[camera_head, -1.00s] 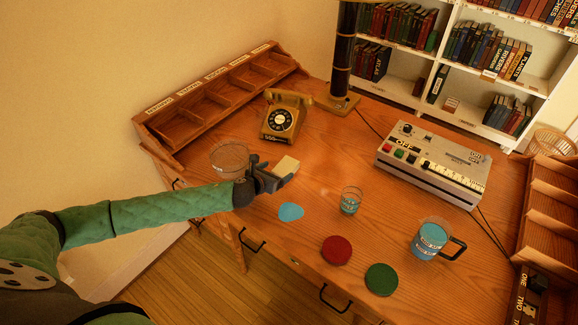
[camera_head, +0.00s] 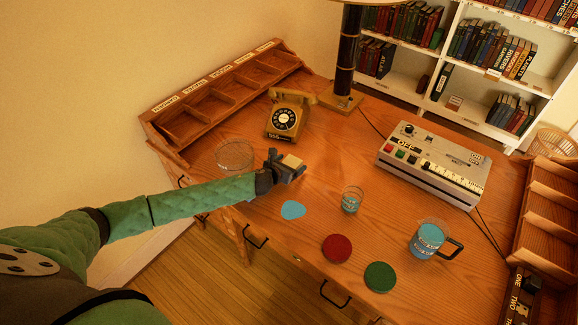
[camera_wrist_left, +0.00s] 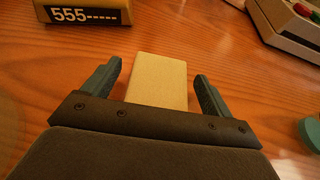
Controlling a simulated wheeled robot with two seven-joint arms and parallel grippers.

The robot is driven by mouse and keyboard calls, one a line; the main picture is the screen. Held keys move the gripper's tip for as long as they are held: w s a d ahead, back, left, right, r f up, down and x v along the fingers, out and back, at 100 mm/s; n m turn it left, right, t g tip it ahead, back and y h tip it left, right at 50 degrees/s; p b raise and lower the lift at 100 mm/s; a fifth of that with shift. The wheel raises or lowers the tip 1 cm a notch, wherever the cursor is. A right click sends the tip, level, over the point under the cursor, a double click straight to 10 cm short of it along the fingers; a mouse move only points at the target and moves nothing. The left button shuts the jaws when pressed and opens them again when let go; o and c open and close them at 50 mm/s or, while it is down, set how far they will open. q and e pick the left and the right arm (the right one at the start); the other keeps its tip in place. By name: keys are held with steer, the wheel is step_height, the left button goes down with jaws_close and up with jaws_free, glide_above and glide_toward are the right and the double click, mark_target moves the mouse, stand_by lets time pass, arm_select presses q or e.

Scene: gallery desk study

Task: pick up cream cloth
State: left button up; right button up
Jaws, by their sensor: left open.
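The cream cloth (camera_head: 292,162) is a small pale block-like rectangle on the wooden desk, partly hidden behind my left gripper in the head view. In the left wrist view the cloth (camera_wrist_left: 158,80) lies between the two fingers, with clear gaps on both sides. My left gripper (camera_head: 288,163) is open and low over the desk, its fingers (camera_wrist_left: 157,82) on either side of the cloth. I cannot tell whether they touch the desk. My right gripper is not in view.
A glass dish (camera_head: 235,155) stands left of my gripper, and a rotary phone (camera_head: 287,115) behind it. A blue puddle-shaped patch (camera_head: 293,209), a small beaker (camera_head: 352,199), a red disc (camera_head: 337,248), a green disc (camera_head: 380,276) and a jug (camera_head: 428,238) are in front and right.

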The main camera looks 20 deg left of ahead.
arm_select(q)
steer(key=shift+w, duration=0.1)
steer(key=c, duration=1.1)
